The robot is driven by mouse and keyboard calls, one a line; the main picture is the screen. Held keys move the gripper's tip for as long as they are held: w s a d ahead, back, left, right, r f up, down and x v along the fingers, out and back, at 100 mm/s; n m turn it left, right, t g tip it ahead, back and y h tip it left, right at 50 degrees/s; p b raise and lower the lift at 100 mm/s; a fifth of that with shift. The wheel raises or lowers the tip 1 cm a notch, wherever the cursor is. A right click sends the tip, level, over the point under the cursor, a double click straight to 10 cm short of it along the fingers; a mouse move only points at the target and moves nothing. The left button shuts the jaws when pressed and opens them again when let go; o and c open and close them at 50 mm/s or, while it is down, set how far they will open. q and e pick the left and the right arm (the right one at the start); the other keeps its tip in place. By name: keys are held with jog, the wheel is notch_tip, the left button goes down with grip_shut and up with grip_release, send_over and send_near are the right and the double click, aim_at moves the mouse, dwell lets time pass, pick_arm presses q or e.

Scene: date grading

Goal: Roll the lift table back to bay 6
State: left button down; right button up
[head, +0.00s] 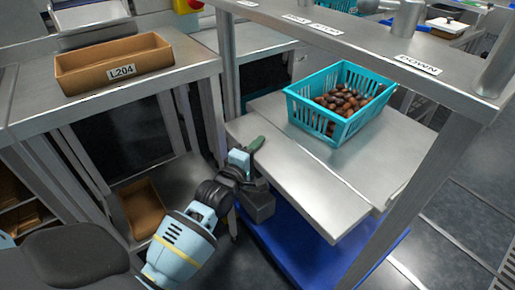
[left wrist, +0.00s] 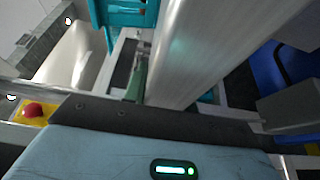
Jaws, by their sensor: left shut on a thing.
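A teal basket (head: 340,82) of brown dates rests on the table top. It shows in part in the left wrist view (left wrist: 125,15). My right gripper is out of view. No bay 6 sign is readable.
A metal frame with a "DOWN" label (head: 418,64) has a post close to the table's right side. A bench (head: 165,78) with a brown bin marked L204 (head: 115,65) is at left. Another brown bin (head: 143,208) sits below. Dark floor (head: 450,215) is open at right.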

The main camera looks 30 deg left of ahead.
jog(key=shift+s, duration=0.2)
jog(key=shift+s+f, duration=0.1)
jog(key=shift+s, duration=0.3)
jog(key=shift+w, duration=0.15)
